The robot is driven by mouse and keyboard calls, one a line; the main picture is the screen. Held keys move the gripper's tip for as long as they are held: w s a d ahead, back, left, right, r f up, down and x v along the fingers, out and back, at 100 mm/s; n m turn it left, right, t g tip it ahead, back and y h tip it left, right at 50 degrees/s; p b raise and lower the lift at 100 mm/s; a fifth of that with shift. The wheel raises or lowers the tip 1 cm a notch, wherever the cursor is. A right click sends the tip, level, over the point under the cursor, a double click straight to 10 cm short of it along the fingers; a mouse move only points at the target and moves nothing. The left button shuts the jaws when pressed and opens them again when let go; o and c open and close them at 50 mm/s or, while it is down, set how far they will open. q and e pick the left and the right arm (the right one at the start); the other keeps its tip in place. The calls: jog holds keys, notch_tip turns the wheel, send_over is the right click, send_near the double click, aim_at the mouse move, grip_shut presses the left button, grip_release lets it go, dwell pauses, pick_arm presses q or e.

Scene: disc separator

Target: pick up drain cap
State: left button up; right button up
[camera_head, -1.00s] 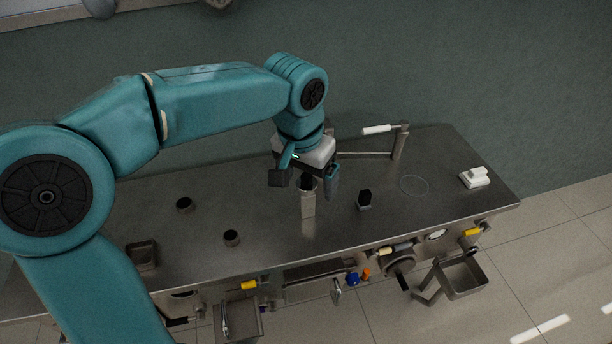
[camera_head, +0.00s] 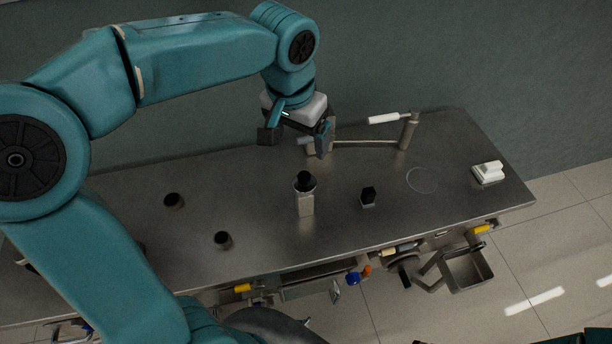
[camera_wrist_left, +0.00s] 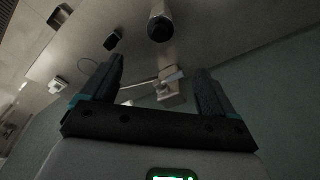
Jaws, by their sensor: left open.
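I cannot tell for sure which piece is the drain cap. A pale upright post with a round black top (camera_head: 305,183) stands mid-table; it also shows in the left wrist view (camera_wrist_left: 159,27). A small black-topped piece (camera_head: 368,197) stands to its right. My left gripper (camera_head: 296,140) is open and empty, above the table and behind the black-topped post in the head view. In the left wrist view its two dark fingers (camera_wrist_left: 161,66) are wide apart, with nothing between them. My right gripper is not in view.
The metal table (camera_head: 260,220) bears two short dark cups, one farther left (camera_head: 173,200) and one nearer the front (camera_head: 222,240). A bar with a white handle (camera_head: 388,118) stands at the back. A white block (camera_head: 488,172) sits at the right end. An open metal bin (camera_head: 468,272) hangs off the front.

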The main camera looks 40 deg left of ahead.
pick_arm(q)
send_near(305, 174)
jog(key=f, duration=0.2)
jog(key=w+f, duration=0.1)
jog(key=f, duration=0.1)
jog(key=shift+s+f, duration=0.15)
jog(key=shift+f, duration=0.2)
jog(key=shift+s+f, duration=0.1)
jog(key=shift+s, duration=0.15)
jog(key=f, duration=0.2)
jog(key=w+f, duration=0.1)
jog(key=f, duration=0.2)
jog(key=shift+w+p, duration=0.1)
jog(key=shift+p, duration=0.2)
jog(key=shift+f, duration=0.1)
jog(key=shift+s+a, duration=0.1)
jog(key=shift+s, duration=0.15)
jog(key=shift+w, duration=0.25)
jog(key=c, duration=1.2)
jog(key=shift+s, duration=0.1)
jog(key=shift+c, duration=0.5)
jog(key=shift+r, duration=0.55)
notch_tip(305, 174, up, 19)
jog(key=w+d+f+b, duration=0.2)
jog(key=w+f+b, duration=0.45)
jog(key=f, duration=0.35)
notch_tip(305, 174, down, 21)
jog(key=shift+w+a+r+b, duration=0.1)
jog(key=shift+a+b, duration=0.1)
jog(key=shift+b, duration=0.15)
